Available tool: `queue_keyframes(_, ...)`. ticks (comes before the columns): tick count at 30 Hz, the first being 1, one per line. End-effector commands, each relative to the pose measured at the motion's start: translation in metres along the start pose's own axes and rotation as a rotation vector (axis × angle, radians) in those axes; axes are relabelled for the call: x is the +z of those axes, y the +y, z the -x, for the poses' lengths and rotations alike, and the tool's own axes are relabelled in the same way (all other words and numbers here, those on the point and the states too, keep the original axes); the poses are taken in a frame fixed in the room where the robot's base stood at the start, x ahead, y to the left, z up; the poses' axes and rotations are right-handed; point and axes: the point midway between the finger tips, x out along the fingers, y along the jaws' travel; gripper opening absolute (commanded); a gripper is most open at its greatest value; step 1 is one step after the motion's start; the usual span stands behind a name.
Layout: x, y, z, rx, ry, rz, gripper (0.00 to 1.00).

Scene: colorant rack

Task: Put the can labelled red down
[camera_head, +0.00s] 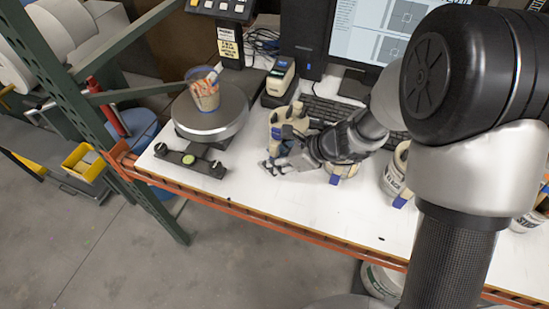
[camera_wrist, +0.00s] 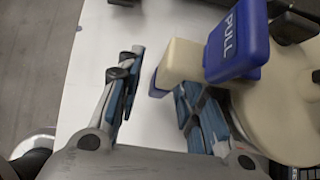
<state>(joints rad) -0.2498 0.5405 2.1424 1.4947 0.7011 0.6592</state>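My gripper (camera_head: 272,166) is low over the white bench top, in front of a cream can (camera_head: 289,122) with blue parts. A cream can (camera_wrist: 284,108) with a blue tab marked PULL is close on the right, just outside the right finger. I cannot tell whether they touch. No label reading red is legible in either view.
A round scale (camera_head: 210,117) on the left carries a clear cup (camera_head: 204,94) of orange-brown content. A keyboard (camera_head: 330,110) and monitor (camera_head: 385,30) are behind. Another can (camera_head: 394,170) stands right. The orange front edge (camera_head: 250,212) bounds the bench; bare bench lies before the gripper.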

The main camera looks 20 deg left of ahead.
Motion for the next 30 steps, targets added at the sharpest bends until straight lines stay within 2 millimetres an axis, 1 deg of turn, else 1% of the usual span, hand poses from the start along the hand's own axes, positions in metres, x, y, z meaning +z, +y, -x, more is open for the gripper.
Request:
queue_keyframes(1,0.002,-0.002,0.010,-0.004,-0.001,-0.002,0.35)
queue_keyframes(5,0.003,-0.002,0.037,-0.006,0.000,-0.001,0.35)
queue_keyframes(9,0.003,-0.002,0.069,-0.006,0.000,-0.001,0.35)
queue_keyframes(12,0.003,-0.002,0.088,-0.005,-0.001,-0.002,0.35)
queue_keyframes(15,0.002,-0.001,0.103,-0.004,-0.001,-0.001,0.35)
queue_keyframes(20,0.001,-0.001,0.117,-0.003,0.000,-0.001,0.35)
queue_keyframes(27,0.000,0.000,0.119,-0.001,0.001,0.004,0.35)
queue_keyframes(29,0.002,0.002,0.123,0.000,0.004,0.031,0.35)
queue_keyframes(30,0.005,0.005,0.129,0.000,0.010,0.068,0.35)
